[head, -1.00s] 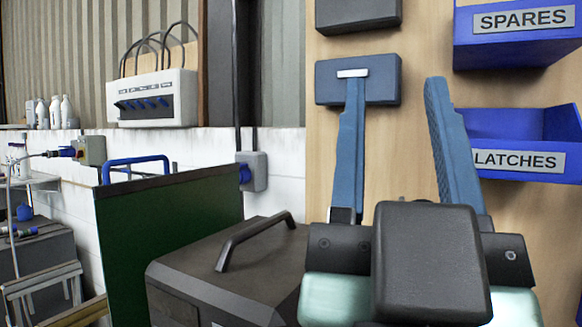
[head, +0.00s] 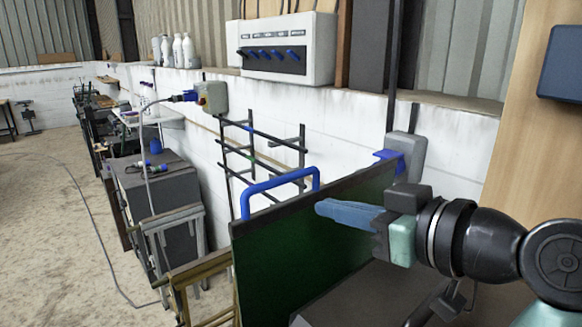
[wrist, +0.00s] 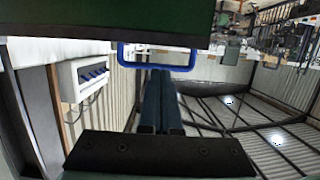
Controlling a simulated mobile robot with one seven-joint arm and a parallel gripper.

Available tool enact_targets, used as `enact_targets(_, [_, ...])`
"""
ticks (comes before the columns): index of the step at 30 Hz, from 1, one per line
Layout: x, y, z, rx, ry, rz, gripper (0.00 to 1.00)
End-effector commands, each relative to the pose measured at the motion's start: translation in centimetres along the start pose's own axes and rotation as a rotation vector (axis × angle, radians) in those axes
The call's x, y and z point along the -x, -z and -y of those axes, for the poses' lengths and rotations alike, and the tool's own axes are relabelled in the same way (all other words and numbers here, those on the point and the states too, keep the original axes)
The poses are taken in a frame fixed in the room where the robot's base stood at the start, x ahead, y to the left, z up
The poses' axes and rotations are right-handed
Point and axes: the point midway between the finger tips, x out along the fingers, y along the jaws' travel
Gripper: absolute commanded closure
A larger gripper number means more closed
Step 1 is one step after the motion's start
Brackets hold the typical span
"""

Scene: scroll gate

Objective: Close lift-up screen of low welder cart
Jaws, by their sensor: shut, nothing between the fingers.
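The green screen (head: 300,255) of the cart stands upright at lower centre in the head view. A blue tube handle (head: 280,181) rises in a loop above its left part. In the wrist view, which looks upside down, the green screen (wrist: 105,18) spans the top and the blue handle (wrist: 125,57) hangs below it. My gripper (head: 322,207) points left in front of the screen near its top edge, its blue fingers together and empty. In the wrist view, my gripper (wrist: 160,72) has its tips close to the handle in the picture. I cannot tell whether it touches screen or handle.
A dark box-like cart body (head: 340,295) lies right of the screen, partly hidden by my arm. A switch panel (head: 287,50) and a grey socket box (head: 404,155) are on the wall. A wooden frame (head: 205,280) stands left of the screen. The floor at far left is open.

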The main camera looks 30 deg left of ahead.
Motion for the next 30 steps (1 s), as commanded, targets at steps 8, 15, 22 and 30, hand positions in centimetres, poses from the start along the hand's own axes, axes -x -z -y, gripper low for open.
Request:
enact_targets(8, [-3.7,0.3,0.2,-0.003,0.012,0.002,1.00])
enact_targets(15, [-7.9,0.3,0.2,-0.002,0.009,0.002,1.00])
enact_targets(22, [-9.8,0.0,0.1,-0.001,0.005,0.001,1.00])
enact_targets(30, [-9.9,-0.1,0.1,0.000,0.004,0.000,1.00])
